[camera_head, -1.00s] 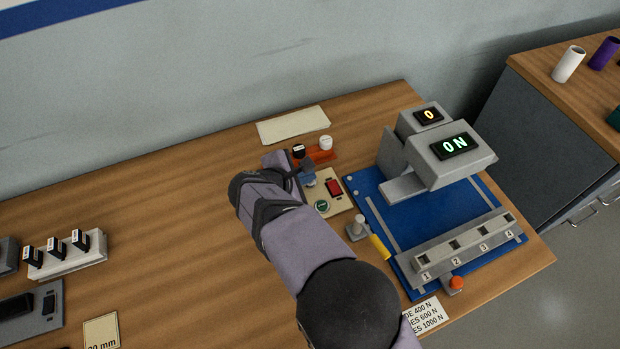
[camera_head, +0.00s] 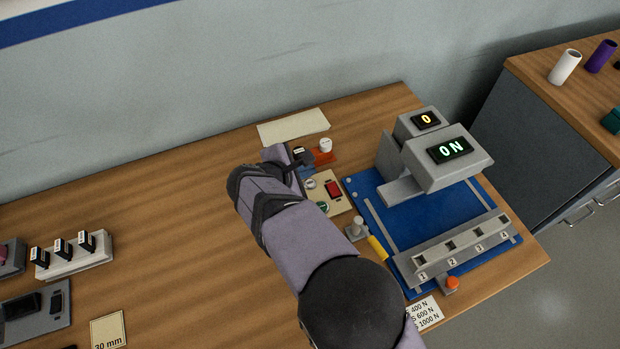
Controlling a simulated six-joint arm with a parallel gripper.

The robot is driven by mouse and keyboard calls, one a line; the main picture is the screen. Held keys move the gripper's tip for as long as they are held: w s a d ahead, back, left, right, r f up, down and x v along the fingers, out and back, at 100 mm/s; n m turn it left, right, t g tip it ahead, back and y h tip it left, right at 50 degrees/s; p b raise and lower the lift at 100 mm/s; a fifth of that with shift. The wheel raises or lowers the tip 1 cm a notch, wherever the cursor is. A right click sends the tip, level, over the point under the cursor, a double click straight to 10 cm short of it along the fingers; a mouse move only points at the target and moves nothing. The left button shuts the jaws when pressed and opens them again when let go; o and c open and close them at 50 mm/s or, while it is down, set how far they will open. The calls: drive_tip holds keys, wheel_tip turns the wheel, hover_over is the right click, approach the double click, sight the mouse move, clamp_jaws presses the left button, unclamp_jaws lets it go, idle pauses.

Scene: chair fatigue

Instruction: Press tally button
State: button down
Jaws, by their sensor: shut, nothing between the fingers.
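No button carries a readable tally label, so I cannot tell which one it is. A cream control panel (camera_head: 338,204) lies left of the blue machine base, with a red button or switch (camera_head: 333,189), a green round button (camera_head: 321,207) and a pale round knob (camera_head: 310,183). An orange button (camera_head: 452,282) sits at the front of the blue base. My gripper (camera_head: 304,161) is shut and empty, behind the panel by the orange-red holder (camera_head: 323,157). It is close to a black-capped piece (camera_head: 299,151); whether they touch is unclear. My arm hides part of the panel's left side.
The grey machine (camera_head: 445,158) shows "0" and "ON" above the blue base (camera_head: 398,203). A white-capped piece (camera_head: 325,145) stands on the holder. A pale upright post (camera_head: 356,226) and yellow cylinder (camera_head: 377,247) stand right of my arm. The table's left middle is clear.

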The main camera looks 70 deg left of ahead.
drive_tip(key=shift+r+p, duration=0.8)
drive_tip(key=shift+r, duration=0.6)
drive_tip(key=shift+w, duration=0.1)
